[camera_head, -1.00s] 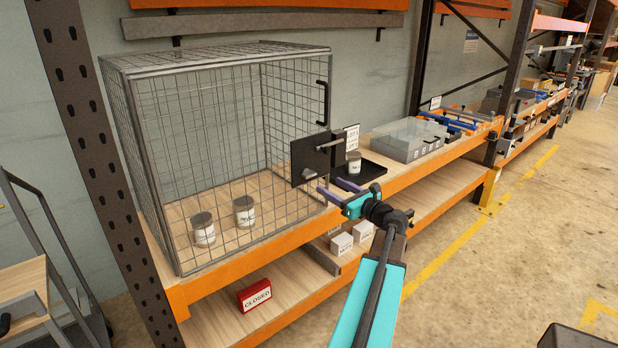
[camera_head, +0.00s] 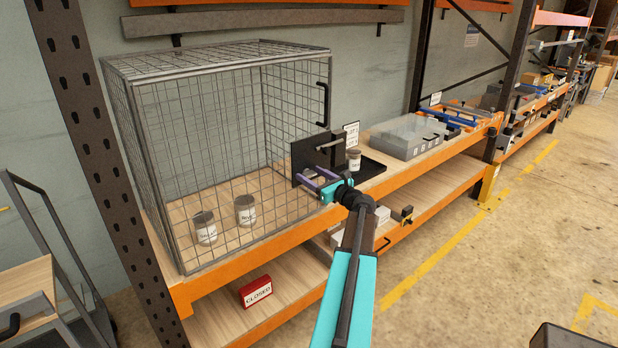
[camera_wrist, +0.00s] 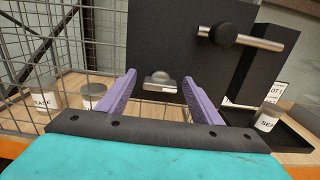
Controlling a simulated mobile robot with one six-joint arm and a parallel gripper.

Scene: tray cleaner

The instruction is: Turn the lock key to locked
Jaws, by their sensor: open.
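The lock key (camera_wrist: 160,80) is a small silver knob on the lower part of the black lock plate (camera_wrist: 150,40), on the front of the wire cage. In the wrist view it sits between and just beyond my purple fingertips. My gripper (camera_head: 309,177) is open around the line of the key, and neither finger visibly touches it. A silver bolt bar with a black knob (camera_wrist: 224,35) runs across the plate above the key. In the head view my fingers largely cover the key, and its exact angle is hard to read.
The wire cage (camera_head: 215,47) holds two labelled jars (camera_head: 204,227). A black tray (camera_head: 372,169) with another jar (camera_head: 354,159) lies right of the plate. A red CLOSED sign (camera_head: 256,291) stands on the lower shelf. Open floor lies to the right.

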